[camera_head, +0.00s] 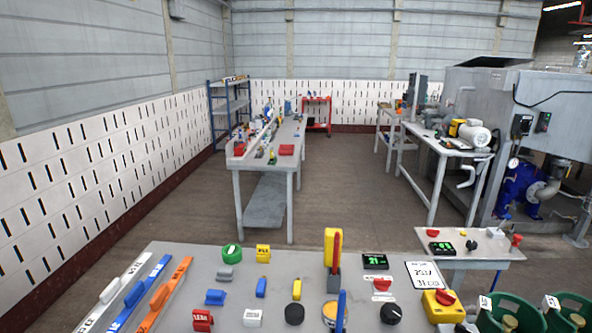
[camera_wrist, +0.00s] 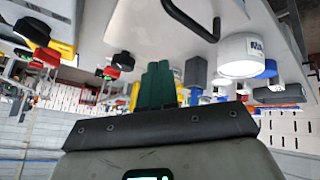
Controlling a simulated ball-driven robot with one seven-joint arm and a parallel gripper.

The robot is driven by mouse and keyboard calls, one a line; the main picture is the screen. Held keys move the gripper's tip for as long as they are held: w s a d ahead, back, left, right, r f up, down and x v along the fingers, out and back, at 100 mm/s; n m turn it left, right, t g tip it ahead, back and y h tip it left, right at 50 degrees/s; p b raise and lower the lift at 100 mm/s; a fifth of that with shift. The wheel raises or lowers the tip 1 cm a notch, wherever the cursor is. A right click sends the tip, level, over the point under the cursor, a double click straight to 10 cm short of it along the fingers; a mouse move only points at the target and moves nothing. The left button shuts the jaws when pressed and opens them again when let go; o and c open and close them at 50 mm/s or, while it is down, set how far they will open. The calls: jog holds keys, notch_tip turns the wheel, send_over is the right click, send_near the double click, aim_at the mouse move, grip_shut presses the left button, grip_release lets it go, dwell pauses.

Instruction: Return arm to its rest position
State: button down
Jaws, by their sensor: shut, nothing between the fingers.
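My gripper (camera_wrist: 158,70) shows in the wrist view as two dark green fingers side by side, closed together with nothing between them. The dark wrist housing fills the bottom of that view. The wrist view looks upside down, with a light grey surface along its top. My arm and gripper do not show in the head view, so the arm's full pose is hidden.
The head view shows a grey control table (camera_head: 200,258) in front, with sliders, buttons and a tall yellow block (camera_head: 329,246). A long workbench (camera_head: 238,160) and machine (camera_head: 500,90) stand beyond. A white round part (camera_wrist: 238,56) is near my fingers. Floor between benches is clear.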

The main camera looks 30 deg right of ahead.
jog(key=s+a+m+g+y, duration=0.1)
jog(key=s+a+m, duration=0.1)
jog(key=a, duration=0.7)
jog(key=s+a+m+g, duration=0.1)
jog(key=s+a, duration=0.2)
jog(key=a, duration=0.6)
jog(key=s+d+f+m+g, duration=0.1)
jog(key=s+f+g, duration=0.3)
jog(key=s, duration=0.6)
notch_tip(320, 180, down, 3)
jog(key=shift+s+d+r, duration=0.1)
jog(key=shift+s+d, duration=0.1)
jog(key=shift+d, duration=0.25)
